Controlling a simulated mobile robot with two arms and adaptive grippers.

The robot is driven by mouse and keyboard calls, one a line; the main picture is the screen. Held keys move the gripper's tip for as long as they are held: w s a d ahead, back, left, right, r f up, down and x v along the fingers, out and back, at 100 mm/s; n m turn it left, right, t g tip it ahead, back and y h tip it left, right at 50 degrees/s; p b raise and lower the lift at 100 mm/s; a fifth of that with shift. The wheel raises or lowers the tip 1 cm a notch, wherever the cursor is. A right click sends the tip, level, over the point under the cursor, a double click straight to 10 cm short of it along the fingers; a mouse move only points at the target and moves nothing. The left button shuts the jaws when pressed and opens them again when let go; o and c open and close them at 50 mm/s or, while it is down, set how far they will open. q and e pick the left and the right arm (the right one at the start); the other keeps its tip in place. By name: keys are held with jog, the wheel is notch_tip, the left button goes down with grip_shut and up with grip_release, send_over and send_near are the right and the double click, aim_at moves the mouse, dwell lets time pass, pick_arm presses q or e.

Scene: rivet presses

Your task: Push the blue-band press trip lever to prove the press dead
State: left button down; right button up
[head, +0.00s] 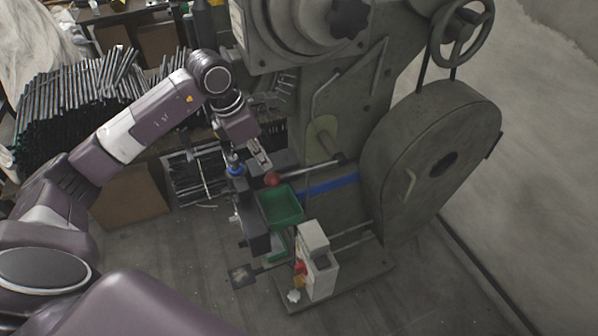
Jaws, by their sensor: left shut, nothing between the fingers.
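The grey-green press with the blue band (330,186) stands right of centre. Its trip lever (308,170) is a metal rod ending in a red ball knob (272,179), pointing left from the press body. My left gripper (264,163) is shut and empty. Its fingertips are just above the red knob in the picture; I cannot tell whether they touch it. My right gripper is not in view.
A green tray (282,207) sits just below the knob. A pale control box (317,262) with red and yellow parts stands at the press foot. A large wheel guard (436,160) is at the right. Stacked dark rods (80,105) fill the left bench.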

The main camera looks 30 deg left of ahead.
aim_at(267, 178)
pick_arm(q)
jog(key=shift+b+x, duration=0.3)
jog(key=shift+x, duration=0.9)
jog(key=shift+s+a+f+b, duration=0.1)
jog(key=shift+f+b, duration=0.8)
jog(key=shift+b, duration=0.05)
jog(key=shift+s+f+b, duration=0.15)
jog(key=shift+f+b, duration=0.7)
jog(key=shift+f, duration=0.1)
jog(key=shift+a, duration=0.1)
jog(key=shift+r, duration=0.1)
